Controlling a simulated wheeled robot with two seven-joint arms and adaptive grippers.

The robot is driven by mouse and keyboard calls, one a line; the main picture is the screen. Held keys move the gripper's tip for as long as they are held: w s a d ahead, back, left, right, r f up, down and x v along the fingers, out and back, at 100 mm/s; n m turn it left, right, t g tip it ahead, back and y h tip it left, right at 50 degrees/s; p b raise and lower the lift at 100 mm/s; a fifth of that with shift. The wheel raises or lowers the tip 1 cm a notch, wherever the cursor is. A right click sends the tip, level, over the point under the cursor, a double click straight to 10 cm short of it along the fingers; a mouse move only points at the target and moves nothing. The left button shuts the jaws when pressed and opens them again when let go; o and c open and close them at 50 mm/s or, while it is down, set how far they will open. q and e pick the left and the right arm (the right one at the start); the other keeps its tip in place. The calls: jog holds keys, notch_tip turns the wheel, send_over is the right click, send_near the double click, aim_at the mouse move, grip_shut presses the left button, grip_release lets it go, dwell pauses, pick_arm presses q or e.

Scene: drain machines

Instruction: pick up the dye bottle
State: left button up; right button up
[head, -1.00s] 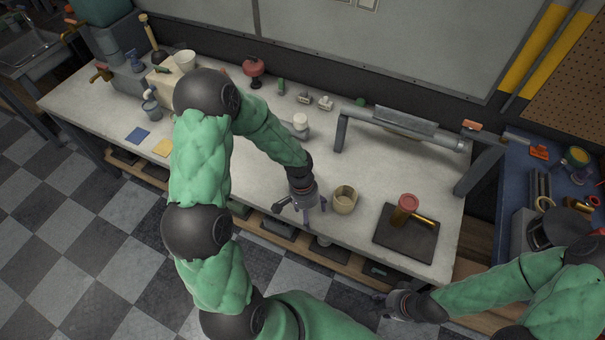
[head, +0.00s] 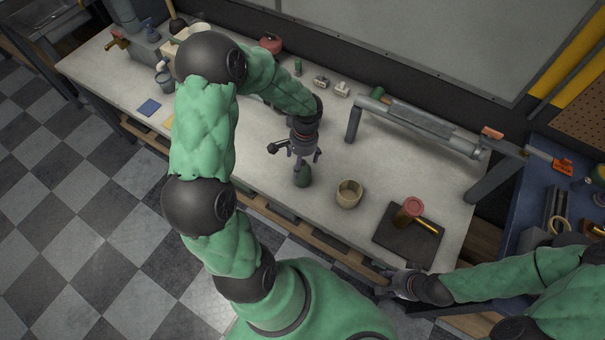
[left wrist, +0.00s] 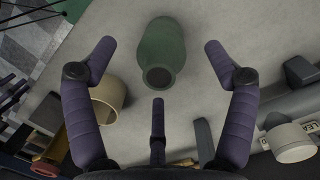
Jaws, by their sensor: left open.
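A dark green bottle (head: 303,176), which I take to be the dye bottle, stands on the workbench near its front edge. My left gripper (head: 302,162) is just over and behind it in the head view. In the left wrist view the bottle (left wrist: 163,48) lies between the spread purple fingers (left wrist: 159,46), with its dark round top towards the camera. The left gripper is open and no finger visibly touches the bottle. My right gripper (head: 390,284) is low by the bench's front edge, far from the bottle; its fingers are too small to read.
A beige cup (head: 349,193) stands right of the bottle. A long grey pipe-like fixture (head: 425,128) runs along the back. Bench left of the bottle is fairly clear.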

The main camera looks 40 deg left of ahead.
aim_at(302, 170)
pick_arm(q)
jog(key=f+b, duration=0.2)
jog(key=f, duration=0.3)
jog(key=shift+d+f, duration=0.1)
jog(key=shift+d, duration=0.1)
jog(key=c, duration=1.4)
